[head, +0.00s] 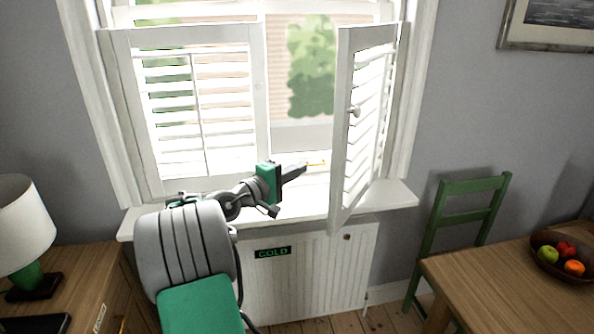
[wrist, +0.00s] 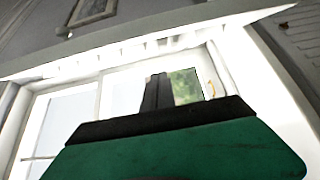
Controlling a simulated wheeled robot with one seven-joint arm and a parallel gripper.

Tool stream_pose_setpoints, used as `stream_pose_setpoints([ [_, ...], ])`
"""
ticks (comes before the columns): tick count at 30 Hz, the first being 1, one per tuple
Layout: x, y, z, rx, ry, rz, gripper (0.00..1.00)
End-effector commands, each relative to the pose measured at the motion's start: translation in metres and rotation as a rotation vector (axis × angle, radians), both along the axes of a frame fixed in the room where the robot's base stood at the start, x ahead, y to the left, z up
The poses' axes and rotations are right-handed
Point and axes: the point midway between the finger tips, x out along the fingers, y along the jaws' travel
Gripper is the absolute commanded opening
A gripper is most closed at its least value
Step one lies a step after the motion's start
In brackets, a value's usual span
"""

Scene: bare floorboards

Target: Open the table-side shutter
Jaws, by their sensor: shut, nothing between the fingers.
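The right-hand shutter (head: 342,150), on the side of the dining table, is a white slatted panel with a small round knob (head: 356,111). It stands swung out into the room at a steep angle to the window, leaving the right half of the window uncovered. The left shutter (head: 261,115) lies flat across its half of the window. My gripper (head: 304,168) is shut and empty, above the sill, left of the right shutter and apart from it. In the wrist view my closed fingers (wrist: 156,90) point towards the window, with a white slatted panel, apparently that shutter, across the top.
A white sill (head: 385,198) runs below the shutters, over a radiator (head: 310,280) with a "COLD" sign (head: 272,253). A green chair (head: 465,215) and the dining table (head: 500,295) with a fruit bowl (head: 545,262) stand right. A lamp (head: 22,225) stands on a wooden cabinet (head: 85,280) left.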

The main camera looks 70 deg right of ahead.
Motion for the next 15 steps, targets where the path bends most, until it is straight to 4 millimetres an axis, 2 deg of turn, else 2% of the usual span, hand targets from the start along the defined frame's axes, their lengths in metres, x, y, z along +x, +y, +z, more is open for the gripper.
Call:
stream_pose_setpoints([
  [8, -0.028, -0.056, 0.002, 0.000, -0.002, -0.003, 0.00],
  [12, -0.052, -0.048, 0.003, 0.000, -0.003, -0.001, 0.00],
  [15, -0.061, -0.046, 0.002, 0.000, -0.002, 0.000, 0.00],
])
